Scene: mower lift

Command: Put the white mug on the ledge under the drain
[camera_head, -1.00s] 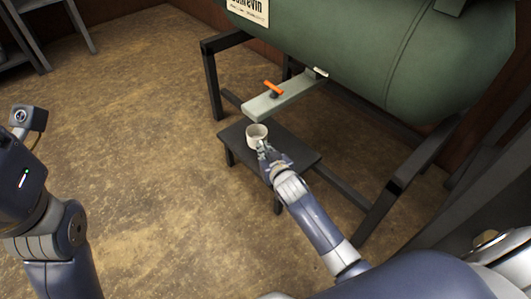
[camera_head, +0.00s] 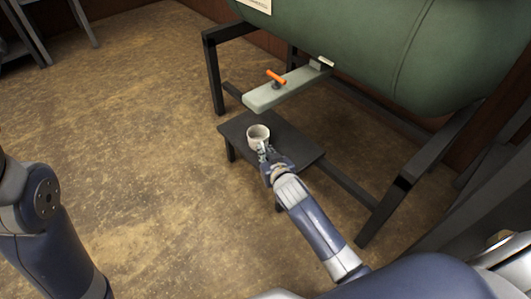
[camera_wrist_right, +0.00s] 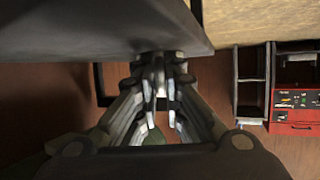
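The white mug (camera_head: 258,134) is upright at the dark low ledge (camera_head: 236,126), below the pale green drain bar (camera_head: 268,97) with its orange handle (camera_head: 276,77). My right gripper (camera_head: 265,152) is at the near side of the mug, its fingers closed on the mug's handle side. Whether the mug's base touches the ledge cannot be told. In the right wrist view the fingers (camera_wrist_right: 161,95) are almost together with a pale bit between them; the mug body does not show clearly, and a dark slab, likely the ledge, fills the top. My left gripper is out of view.
The large green tank (camera_head: 370,45) hangs above on a dark frame (camera_head: 213,75), whose legs stand around the ledge. Bare brown floor (camera_head: 110,120) lies open to the left. In the right wrist view a red tool box (camera_wrist_right: 297,100) stands beside a dark shelf.

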